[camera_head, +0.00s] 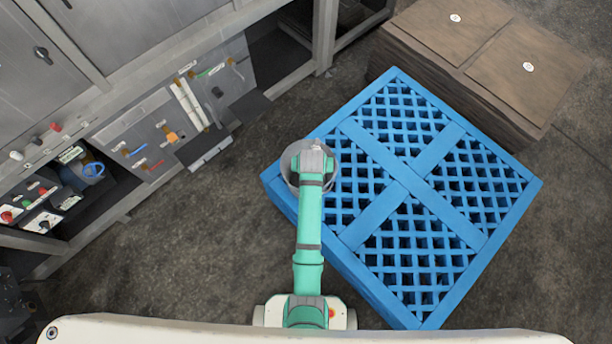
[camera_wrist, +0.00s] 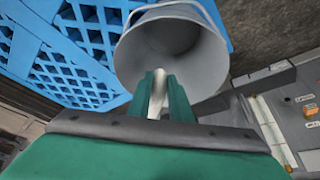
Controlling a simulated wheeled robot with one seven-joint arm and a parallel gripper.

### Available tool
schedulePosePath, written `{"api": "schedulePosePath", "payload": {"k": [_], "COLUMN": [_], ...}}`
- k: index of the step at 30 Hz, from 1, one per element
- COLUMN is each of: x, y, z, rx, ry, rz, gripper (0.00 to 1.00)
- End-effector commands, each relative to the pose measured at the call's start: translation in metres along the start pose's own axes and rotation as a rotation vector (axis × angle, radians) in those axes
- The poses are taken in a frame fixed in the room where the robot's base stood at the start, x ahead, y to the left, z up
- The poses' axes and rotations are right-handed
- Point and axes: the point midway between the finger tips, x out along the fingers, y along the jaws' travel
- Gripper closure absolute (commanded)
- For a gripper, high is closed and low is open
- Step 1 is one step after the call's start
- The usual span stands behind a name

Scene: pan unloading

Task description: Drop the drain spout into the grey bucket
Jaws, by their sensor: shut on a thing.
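The grey bucket (camera_wrist: 205,50) stands at the corner of a blue pallet, its open mouth facing my wrist camera. In the head view the bucket (camera_head: 287,158) is mostly hidden under the end of my arm. My gripper (camera_wrist: 161,82) is at the near side of the bucket's mouth in the wrist view, its fingertips overlapping the opening. It is shut on a small whitish piece, the drain spout (camera_wrist: 157,93), which shows only as a narrow strip between the green fingers. How far the spout is above or inside the rim I cannot tell.
The blue pallet (camera_head: 380,205) lies on the dark floor, with brown boxes (camera_head: 470,50) behind it. Grey cabinets with a tool panel (camera_head: 165,130) and open shelves stand at the left. The floor between cabinets and pallet is clear.

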Motion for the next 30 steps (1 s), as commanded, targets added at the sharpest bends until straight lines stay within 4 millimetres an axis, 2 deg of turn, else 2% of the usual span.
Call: {"api": "schedulePosePath", "payload": {"k": [5, 6, 8, 16, 20, 23, 30], "x": [0.000, 0.000, 0.000, 0.000, -0.007, -0.019, -0.065], "y": [-0.003, -0.003, -0.003, -0.002, -0.002, -0.002, -0.002], "z": [0.000, 0.000, 0.000, 0.000, 0.000, -0.001, 0.000], "rx": [-0.005, -0.005, -0.005, -0.003, -0.003, -0.003, -0.004], "ry": [0.000, 0.000, 0.000, 0.000, 0.000, 0.002, 0.002], "rz": [-0.002, -0.002, -0.002, -0.001, -0.001, -0.001, -0.001], "gripper": [1.00, 0.72, 0.60, 0.60, 0.60, 0.60, 0.60]}}
